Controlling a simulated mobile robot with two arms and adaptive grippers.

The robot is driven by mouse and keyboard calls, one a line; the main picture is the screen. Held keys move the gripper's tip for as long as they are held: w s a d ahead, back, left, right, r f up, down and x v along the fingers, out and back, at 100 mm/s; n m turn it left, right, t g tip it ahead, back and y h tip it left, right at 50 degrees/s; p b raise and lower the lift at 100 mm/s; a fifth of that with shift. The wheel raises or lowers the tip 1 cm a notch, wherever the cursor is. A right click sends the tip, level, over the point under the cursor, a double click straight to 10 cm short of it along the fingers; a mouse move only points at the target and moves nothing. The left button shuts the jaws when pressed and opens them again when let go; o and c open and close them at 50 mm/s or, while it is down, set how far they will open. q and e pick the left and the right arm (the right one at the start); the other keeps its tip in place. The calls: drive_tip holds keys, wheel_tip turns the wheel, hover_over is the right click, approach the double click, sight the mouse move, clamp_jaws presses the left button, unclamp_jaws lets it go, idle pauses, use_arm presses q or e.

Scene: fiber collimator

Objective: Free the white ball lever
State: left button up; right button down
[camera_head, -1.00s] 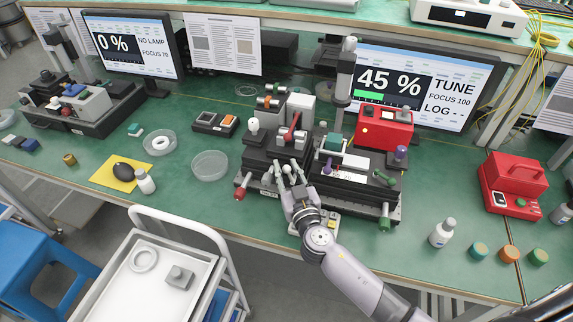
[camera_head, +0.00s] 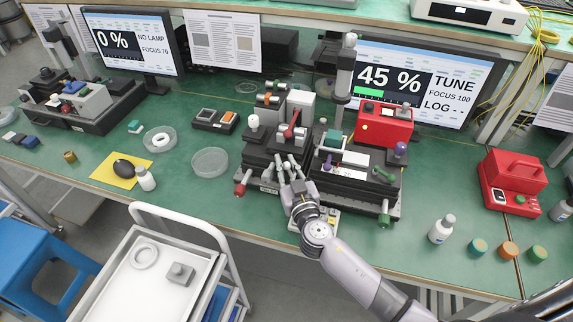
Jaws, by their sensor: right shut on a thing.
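A white ball (camera_head: 253,121) on a short stem stands upright at the left of the dark stage assembly (camera_head: 262,160) in the middle of the bench. A red-ended lever (camera_head: 291,127) lies to its right. My right gripper (camera_head: 290,168) reaches in over the front of the assembly, lower and to the right of the white ball and apart from it. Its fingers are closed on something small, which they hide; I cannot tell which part. My left gripper is not in view.
A clear dish (camera_head: 210,162) stands on the left. The monitor (camera_head: 412,85) reads 45 %.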

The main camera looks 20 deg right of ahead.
drive_tip(key=shift+w+a+n+g+p, duration=0.15)
drive_tip(key=shift+n+g+p, duration=0.2)
drive_tip(key=shift+p, duration=0.25)
drive_tip(key=shift+a+f+n+p, duration=0.2)
drive_tip(key=shift+n+p, duration=0.1)
drive_tip(key=shift+n, duration=0.15)
drive_tip(key=c, duration=1.8)
unclamp_jaws()
drive_tip(key=shift+o, duration=0.2)
drive_tip(key=s+r, duration=0.1)
drive_tip(key=s, duration=1.1)
